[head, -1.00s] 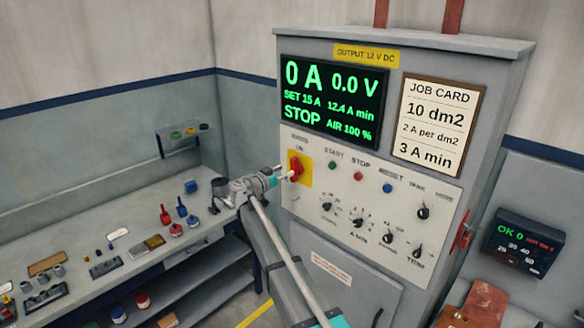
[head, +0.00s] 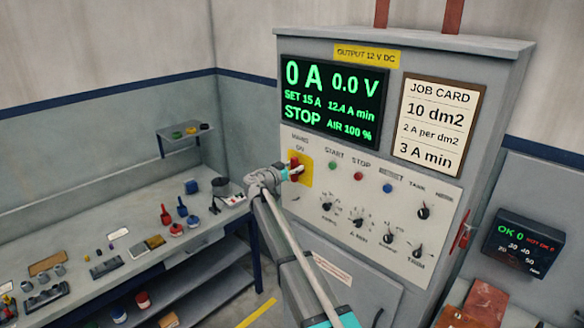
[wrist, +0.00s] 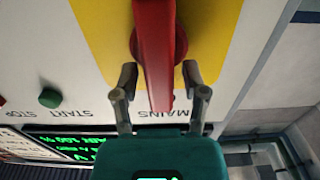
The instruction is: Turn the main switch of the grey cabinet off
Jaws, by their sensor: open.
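The main switch (head: 295,162) is a red handle on a yellow plate, under the words MAINS and ON, at the upper left of the grey cabinet's (head: 447,185) control panel. Its handle looks about upright in the head view. My gripper (head: 290,174) is at the switch and covers part of it there. In the wrist view, the red handle (wrist: 153,45) runs lengthwise between the two open fingers of my gripper (wrist: 160,78). One finger is on each side with a visible gap, and the handle's lower part in that picture reaches between them.
Green START (head: 332,166), red STOP (head: 358,176) and blue (head: 387,188) buttons sit right of the switch, with several black knobs below. The display (head: 333,101) reads STOP, 0 A, 0.0 V. A workbench (head: 60,230) with small items stands at the left.

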